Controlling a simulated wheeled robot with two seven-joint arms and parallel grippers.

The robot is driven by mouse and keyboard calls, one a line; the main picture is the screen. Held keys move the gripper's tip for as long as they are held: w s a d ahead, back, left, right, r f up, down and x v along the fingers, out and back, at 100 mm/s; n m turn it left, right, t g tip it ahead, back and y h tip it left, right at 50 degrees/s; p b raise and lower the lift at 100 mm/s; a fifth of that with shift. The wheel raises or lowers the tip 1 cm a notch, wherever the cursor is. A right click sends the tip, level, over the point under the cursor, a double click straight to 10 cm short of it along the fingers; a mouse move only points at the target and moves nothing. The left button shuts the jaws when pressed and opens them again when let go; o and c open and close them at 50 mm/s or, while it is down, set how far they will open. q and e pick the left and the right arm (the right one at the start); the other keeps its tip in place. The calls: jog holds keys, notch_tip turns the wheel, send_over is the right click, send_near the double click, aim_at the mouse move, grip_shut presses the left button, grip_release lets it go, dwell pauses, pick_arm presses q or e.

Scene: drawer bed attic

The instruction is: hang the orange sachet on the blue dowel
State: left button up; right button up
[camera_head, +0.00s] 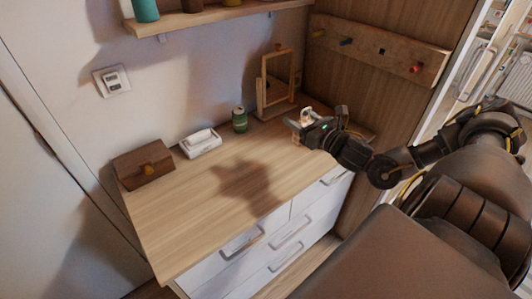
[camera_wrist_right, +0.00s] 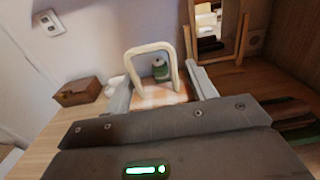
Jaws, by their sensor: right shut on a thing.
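The sachet (camera_wrist_right: 163,97) is a pale orange piece with a cream loop standing up from it, seen in the right wrist view between my fingers. In the head view it is a small cream and orange thing (camera_head: 305,116) at the gripper's tip. My right gripper (camera_head: 302,125) is shut on it and holds it above the right part of the dresser top. The blue dowel (camera_head: 346,41) is a short dark blue peg on the wooden rail (camera_head: 365,48) on the back panel, above and to the right of the gripper. Nothing hangs on it. My left gripper is not in view.
The rail also has a yellow peg (camera_head: 318,33), a dark square spot (camera_head: 381,51) and a red peg (camera_head: 415,68). A wooden-framed mirror (camera_head: 264,88), green can (camera_head: 240,120), white tissue box (camera_head: 200,143) and brown box (camera_head: 144,165) stand on the dresser (camera_head: 195,220). Its front is clear.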

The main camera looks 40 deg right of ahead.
jog(key=w+a+f+p, duration=0.1)
jog(key=w+f, duration=0.3)
jog(key=w+a+f+p, duration=0.1)
jog(key=w+f+p, duration=0.1)
jog(key=w, duration=0.3)
jog(key=w+a+f+p, duration=0.1)
jog(key=w+f+p, duration=0.1)
jog(key=w+f, duration=0.2)
jog(key=shift+w+a+f, duration=0.1)
jog(key=shift+w+f, duration=0.1)
jog(key=shift+f, duration=0.2)
jog(key=shift+w+a+f, duration=0.1)
jog(key=shift+w+f, duration=0.05)
jog(key=shift+f, duration=0.25)
jog(key=shift+f+p, duration=0.25)
jog(key=shift+p, duration=0.1)
jog(key=shift+f, duration=0.25)
